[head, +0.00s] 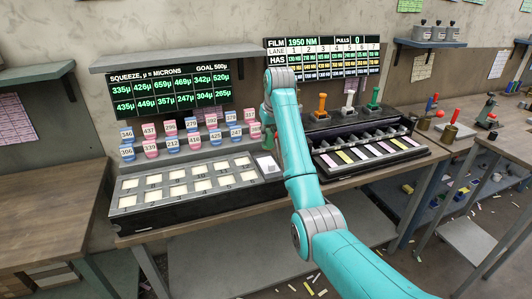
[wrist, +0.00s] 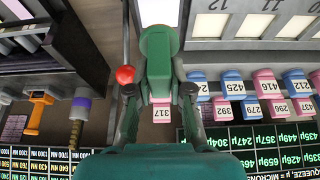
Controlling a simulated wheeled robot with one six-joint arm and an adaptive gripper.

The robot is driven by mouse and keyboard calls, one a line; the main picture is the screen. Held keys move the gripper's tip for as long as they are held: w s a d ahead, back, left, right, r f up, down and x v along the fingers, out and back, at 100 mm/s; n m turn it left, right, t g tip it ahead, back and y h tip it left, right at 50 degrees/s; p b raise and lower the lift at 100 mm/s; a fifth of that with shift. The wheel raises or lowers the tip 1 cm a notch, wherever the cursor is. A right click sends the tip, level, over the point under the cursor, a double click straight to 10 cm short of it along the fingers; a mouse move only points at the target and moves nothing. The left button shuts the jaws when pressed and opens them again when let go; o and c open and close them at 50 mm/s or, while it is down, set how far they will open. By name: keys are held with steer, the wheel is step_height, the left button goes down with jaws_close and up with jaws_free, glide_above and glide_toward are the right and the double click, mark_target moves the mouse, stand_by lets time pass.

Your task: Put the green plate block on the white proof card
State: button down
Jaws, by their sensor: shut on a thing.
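My gripper (wrist: 158,92) is shut on the green plate block (wrist: 157,57), with one dark finger on each side of it. The block hangs over the near edge of the white proof card (wrist: 160,12), which is partly cut off by the frame. I cannot tell whether the block touches the card. In the head view the white card (head: 266,163) lies at the right end of the tray bench, just left of my teal arm. The green block (head: 268,143) shows small above it, and my fingers are mostly hidden there.
A red-knobbed lever (wrist: 125,75) stands close beside the block. Pink and blue numbered blocks (head: 171,142) stand in rows behind the tray of pale pads (head: 178,190). An orange-handled tool (head: 321,104) and a dark rack of coloured strips (head: 367,151) lie to the right.

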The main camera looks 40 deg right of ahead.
step_height(320, 180, down, 7)
steer(key=shift+f, duration=0.2)
steer(key=shift+f, duration=0.1)
steer(key=c, duration=1.1)
jaws_free()
steer(key=shift+o, duration=0.2)
